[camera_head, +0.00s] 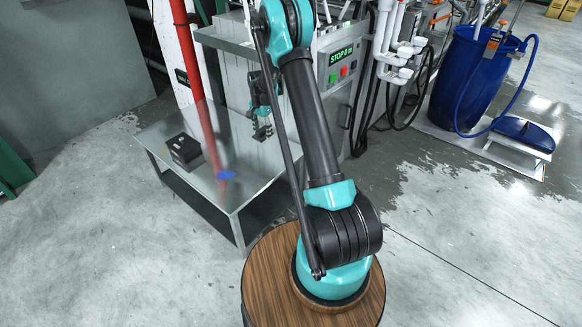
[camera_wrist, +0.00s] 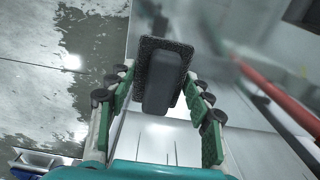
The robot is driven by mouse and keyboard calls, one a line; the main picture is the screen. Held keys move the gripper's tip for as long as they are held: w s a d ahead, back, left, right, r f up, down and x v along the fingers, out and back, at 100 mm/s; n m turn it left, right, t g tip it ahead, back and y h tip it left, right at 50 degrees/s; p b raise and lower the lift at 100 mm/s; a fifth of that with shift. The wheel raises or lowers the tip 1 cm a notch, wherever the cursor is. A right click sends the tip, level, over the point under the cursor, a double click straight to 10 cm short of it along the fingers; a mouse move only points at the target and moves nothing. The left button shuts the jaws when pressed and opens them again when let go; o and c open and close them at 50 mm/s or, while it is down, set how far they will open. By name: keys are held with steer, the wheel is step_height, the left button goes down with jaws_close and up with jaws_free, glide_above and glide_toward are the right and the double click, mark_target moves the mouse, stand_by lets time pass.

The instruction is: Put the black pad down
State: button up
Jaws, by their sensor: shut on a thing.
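The black pad (camera_wrist: 162,70) shows in the wrist view as a dark rough-faced block with a smoother raised grip. It sits between the two green-padded fingers of my gripper (camera_wrist: 160,92), which is shut on it. In the head view my gripper (camera_head: 262,130) hangs beside the machine, above the back right part of the metal table (camera_head: 240,190). The pad cannot be made out clearly in the head view. The gap between pad and table is hard to judge.
A black box (camera_head: 185,150) stands on the table's left part, and a small blue item (camera_head: 226,174) lies near its middle. A red pipe (camera_head: 197,80) rises over the table. A control panel (camera_head: 340,62) stands right of my gripper. A blue barrel (camera_head: 468,75) stands farther right.

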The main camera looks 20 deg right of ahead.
steer(key=shift+s+d+f, duration=0.15)
steer(key=shift+d, duration=0.2)
steer(key=shift+s+d+f, duration=0.1)
steer(key=shift+d, duration=0.25)
glide_above(269, 168)
step_height(269, 168, down, 14)
steer(key=shift+f, duration=2.45)
steer(key=shift+f, duration=0.2)
steer(key=o, duration=1.4)
steer(key=shift+o, duration=0.2)
